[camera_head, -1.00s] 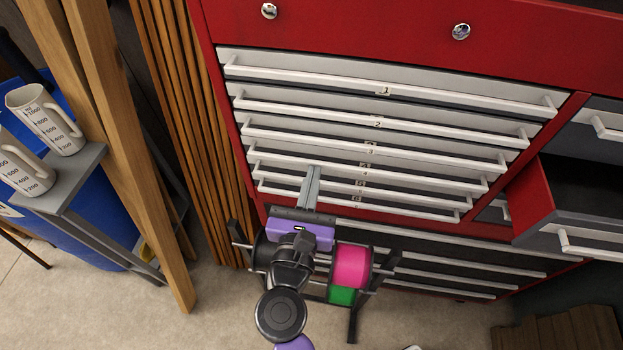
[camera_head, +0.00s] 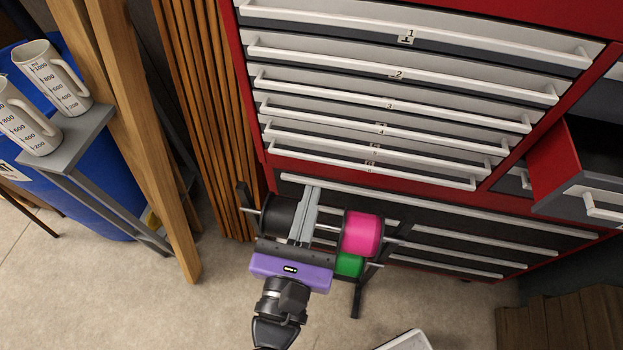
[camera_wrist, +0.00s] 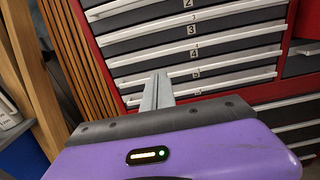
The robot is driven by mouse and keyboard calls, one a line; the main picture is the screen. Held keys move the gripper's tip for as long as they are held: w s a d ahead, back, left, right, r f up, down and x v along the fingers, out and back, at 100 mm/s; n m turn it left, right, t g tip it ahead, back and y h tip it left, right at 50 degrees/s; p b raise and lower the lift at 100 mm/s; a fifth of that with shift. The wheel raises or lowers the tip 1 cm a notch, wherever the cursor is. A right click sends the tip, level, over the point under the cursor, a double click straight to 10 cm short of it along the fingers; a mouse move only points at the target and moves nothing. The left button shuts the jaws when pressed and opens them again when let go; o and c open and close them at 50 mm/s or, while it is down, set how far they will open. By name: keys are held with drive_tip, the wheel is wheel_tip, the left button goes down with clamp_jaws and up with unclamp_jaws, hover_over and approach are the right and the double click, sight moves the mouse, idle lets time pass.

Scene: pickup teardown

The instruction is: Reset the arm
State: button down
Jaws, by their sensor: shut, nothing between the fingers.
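My gripper (camera_head: 307,208) is in the lower middle of the head view, with a purple body and grey fingers pointing away toward the red tool cabinet. The fingers are together with nothing between them. In the wrist view the fingers (camera_wrist: 157,92) stand in front of the cabinet's numbered drawers (camera_wrist: 190,45). In the head view the fingers overlap the spool rack, between a black spool (camera_head: 279,216) and a pink spool (camera_head: 362,234). I cannot tell how far the fingers are from the rack.
A green spool (camera_head: 349,265) sits below the pink one. An open drawer (camera_head: 585,190) juts out at the right. Two measuring jugs (camera_head: 50,75) stand on a grey stand (camera_head: 75,142) at the left, near leaning wooden boards (camera_head: 140,130). A white object (camera_head: 408,341) shows at the bottom edge.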

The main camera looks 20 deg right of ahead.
drive_tip(key=shift+s+a, duration=0.1)
drive_tip(key=shift+s, duration=0.05)
drive_tip(key=s+d+f+m+y, duration=0.2)
drive_tip(key=s+d+m+y, duration=0.3)
drive_tip(key=s+m, duration=0.5)
drive_tip(key=s+d+f+m+y, duration=0.2)
drive_tip(key=s+d+m+y, duration=0.3)
drive_tip(key=s+m, duration=0.5)
drive_tip(key=m, duration=0.8)
drive_tip(key=shift+s+f+m+y, duration=0.15)
drive_tip(key=shift+f+m+y, duration=0.15)
drive_tip(key=shift+m, duration=0.1)
